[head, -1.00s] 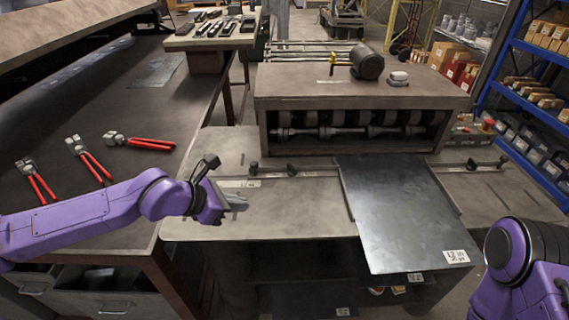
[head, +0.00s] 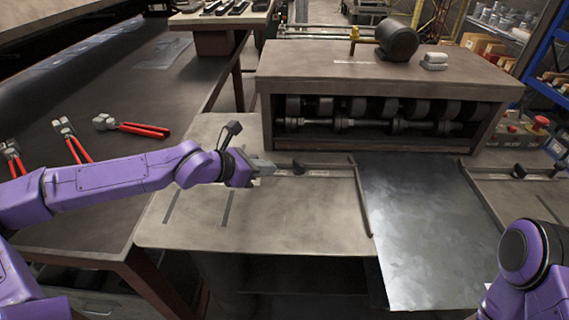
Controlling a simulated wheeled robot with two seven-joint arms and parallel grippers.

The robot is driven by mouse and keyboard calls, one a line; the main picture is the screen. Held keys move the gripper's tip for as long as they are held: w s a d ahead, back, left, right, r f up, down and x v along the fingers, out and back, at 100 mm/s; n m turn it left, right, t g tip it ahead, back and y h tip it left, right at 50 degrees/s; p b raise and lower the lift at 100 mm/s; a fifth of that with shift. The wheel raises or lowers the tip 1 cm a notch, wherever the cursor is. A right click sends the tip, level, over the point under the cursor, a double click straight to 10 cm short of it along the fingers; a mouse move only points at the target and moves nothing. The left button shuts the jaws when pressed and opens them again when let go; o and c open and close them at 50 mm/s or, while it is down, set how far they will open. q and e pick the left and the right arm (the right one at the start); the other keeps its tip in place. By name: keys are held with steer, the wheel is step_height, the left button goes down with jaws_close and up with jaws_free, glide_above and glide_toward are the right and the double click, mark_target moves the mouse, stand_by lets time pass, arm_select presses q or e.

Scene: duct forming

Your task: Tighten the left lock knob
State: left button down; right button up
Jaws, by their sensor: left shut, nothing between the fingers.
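The left guide's scale bar (head: 325,173) lies on the machine's feed table, with a dark lock knob (head: 298,168) standing on it. My left gripper (head: 268,168) is shut and empty. Its fingertips are at the left end of this bar, a little left of the visible knob and apart from it in the picture. The gripper hides the bar's left end, so I cannot see whether a knob stands behind it. My right gripper is out of view; only part of my right arm shows at the lower right.
A dark sheet (head: 425,225) lies on the feed table (head: 290,220) right of a guide rail. The roller housing (head: 385,75) stands behind. Another dark knob (head: 519,169) is on the right side. Red-handled pliers (head: 140,129) lie on the left bench.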

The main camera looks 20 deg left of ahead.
mark_target(294, 159)
arm_select(q)
steer(key=x, duration=0.2)
steer(key=r+x, duration=0.1)
steer(key=x, duration=0.1)
steer(key=shift+w+d+f, duration=0.15)
steer(key=shift+w+d, duration=0.15)
steer(key=shift+w, duration=0.1)
steer(key=shift+w+d, duration=0.45)
steer(key=shift+w, duration=0.1)
steer(key=shift+w+r, duration=0.2)
steer(key=shift+w, duration=0.2)
steer(key=shift+w+p, duration=0.2)
steer(key=shift+p, duration=0.25)
steer(key=shift+w+a+p, duration=0.1)
steer(key=shift+w+p, duration=0.35)
steer(key=shift+p, duration=0.1)
steer(key=shift+w, duration=0.1)
